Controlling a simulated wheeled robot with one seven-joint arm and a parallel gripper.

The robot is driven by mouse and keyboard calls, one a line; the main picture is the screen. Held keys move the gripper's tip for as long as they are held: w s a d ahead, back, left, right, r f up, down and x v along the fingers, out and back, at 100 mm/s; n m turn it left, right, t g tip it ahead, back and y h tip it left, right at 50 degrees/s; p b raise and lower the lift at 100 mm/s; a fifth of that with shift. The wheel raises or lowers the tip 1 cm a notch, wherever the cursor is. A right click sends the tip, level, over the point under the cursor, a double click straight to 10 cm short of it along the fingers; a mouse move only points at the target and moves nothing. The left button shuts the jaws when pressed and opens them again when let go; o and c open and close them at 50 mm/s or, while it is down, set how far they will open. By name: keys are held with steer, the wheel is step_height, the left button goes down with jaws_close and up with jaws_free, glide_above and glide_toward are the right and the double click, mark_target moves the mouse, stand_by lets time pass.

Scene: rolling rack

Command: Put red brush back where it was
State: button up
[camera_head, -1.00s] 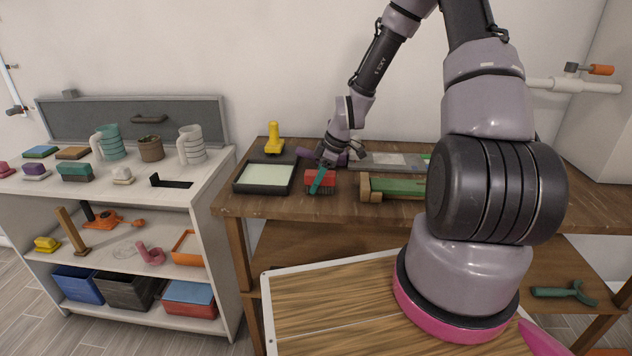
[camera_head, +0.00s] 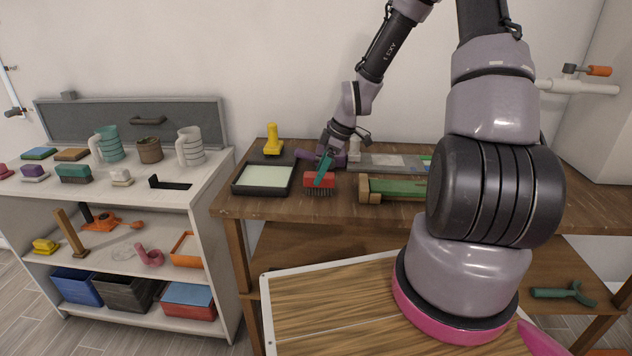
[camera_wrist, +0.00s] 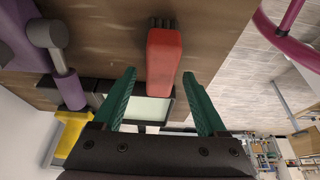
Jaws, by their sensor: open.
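The red brush (camera_head: 319,180) stands on the wooden table with its dark bristles down, between a shallow tray and a green-topped wooden block. It also shows in the wrist view (camera_wrist: 163,55), its red body reaching between the finger tips. My gripper (camera_head: 324,170) is at the brush in the head view, its green finger overlapping the brush's upper part. In the wrist view my gripper (camera_wrist: 158,90) is open, one green finger on each side of the brush with gaps between. Whether anything touches is not clear.
Close by are a black tray with a pale inside (camera_head: 236,185), a yellow stamp-like tool (camera_head: 273,141), a purple object (camera_head: 305,156) and the green-topped block (camera_head: 398,187). A white shelf unit (camera_head: 228,215) with mugs and several brushes stands left.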

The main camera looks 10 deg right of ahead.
steer(key=v, duration=0.7)
steer(key=shift+s+d+r, duration=0.1)
steer(key=shift+r, duration=0.25)
steer(key=shift+s+d+r, duration=0.1)
steer(key=shift+r, duration=0.3)
steer(key=s+d+r+m+t+h, duration=0.1)
steer(key=s+r+m+t, duration=0.2)
steer(key=s+r+m, duration=0.6)
steer(key=s+d+r+m+t+h, duration=0.1)
steer(key=s+r+m, duration=0.8)
steer(key=r, duration=0.9)
steer(key=s+t, duration=0.1)
steer(key=s, duration=0.2)
steer(key=shift+m+t, duration=0.3)
steer(key=shift+t, duration=0.1)
steer(key=shift+d+r, duration=0.1)
steer(key=shift+d, duration=0.1)
